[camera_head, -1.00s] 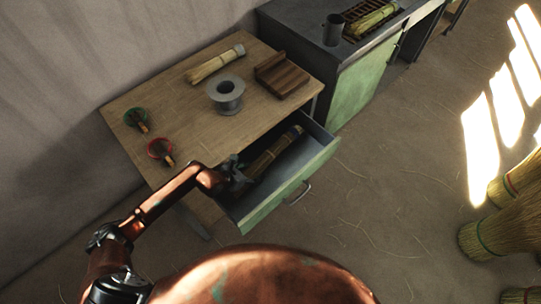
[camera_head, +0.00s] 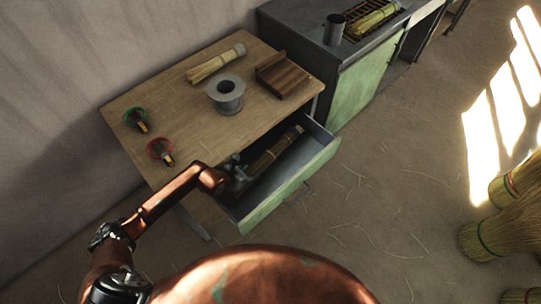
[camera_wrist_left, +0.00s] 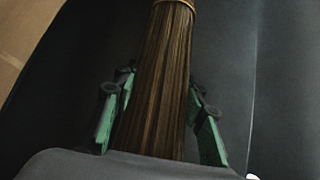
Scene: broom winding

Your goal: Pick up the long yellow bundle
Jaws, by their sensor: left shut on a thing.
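A long bundle of straw with a tied band (camera_head: 275,151) lies inside the open drawer, brownish in the shade. My left gripper (camera_head: 241,174) is at its near end in the drawer and is shut on it. In the left wrist view the bundle (camera_wrist_left: 162,85) runs up between the green fingers of the gripper (camera_wrist_left: 160,125), and the dark drawer floor lies behind it. Another pale yellow bundle (camera_head: 214,64) lies on the table top. A yellow-green bundle (camera_head: 375,19) lies on a grate at the back. My right gripper is not in view.
The open drawer's green front (camera_head: 285,190) faces the floor. On the wooden table (camera_head: 185,110) are a grey spool (camera_head: 226,103), a wooden block (camera_head: 286,80), and green (camera_head: 135,117) and red (camera_head: 160,149) ringed items. Brooms (camera_head: 505,230) stand at right.

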